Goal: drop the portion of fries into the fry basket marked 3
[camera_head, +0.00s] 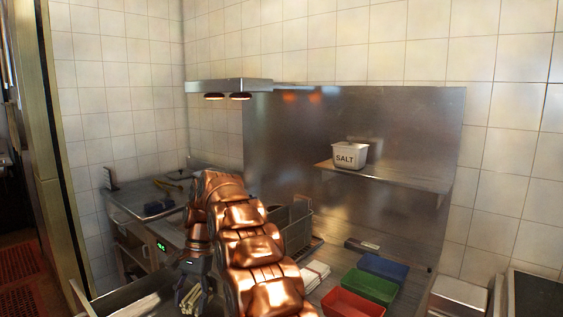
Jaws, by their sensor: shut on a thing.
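My gripper (194,280) is at the bottom left of the head view, below my copper-coloured arm. It is shut on a small bundle of pale yellow sticks, the portion of fries (187,297). My arm hides part of the gripper and the space behind it. Dark grey metal containers (295,222), possibly fry baskets, stand right behind my arm and are partly hidden. No number 3 can be read on any of them, so I cannot tell which basket is the marked one.
A metal tray or basin (130,297) lies at bottom left, near the gripper. A green-lit display (161,246) is behind it. Red (352,304), green (369,286) and blue (384,266) trays stand at right. A salt tub (350,156) sits on the wall shelf (395,179). A lamp hood (229,87) overhangs.

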